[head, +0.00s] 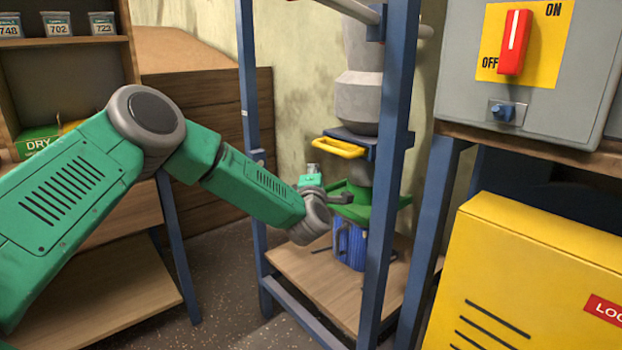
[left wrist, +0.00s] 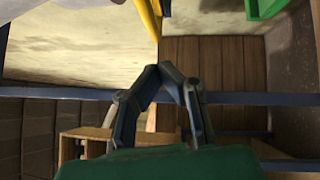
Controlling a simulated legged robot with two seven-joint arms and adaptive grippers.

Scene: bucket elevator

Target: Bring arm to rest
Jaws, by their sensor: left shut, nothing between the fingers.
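My left arm reaches in from the left in the head view. My left gripper (head: 345,198) is at the blue frame, near a green funnel-like part (head: 385,200) and above a blue bucket (head: 350,246). The left wrist view shows its two fingers (left wrist: 173,72) with their tips together and nothing between them. The fingers are small in the head view, and I cannot tell whether they touch the green part. My right gripper is not in view.
Blue frame posts (head: 392,150) stand around the bucket's wooden shelf (head: 325,287). A yellow handle (head: 338,147) juts out above my gripper. At the right are a grey switch box (head: 460,75) with a red lever (head: 513,42) and a yellow cabinet (head: 530,270). Shelving stands at left.

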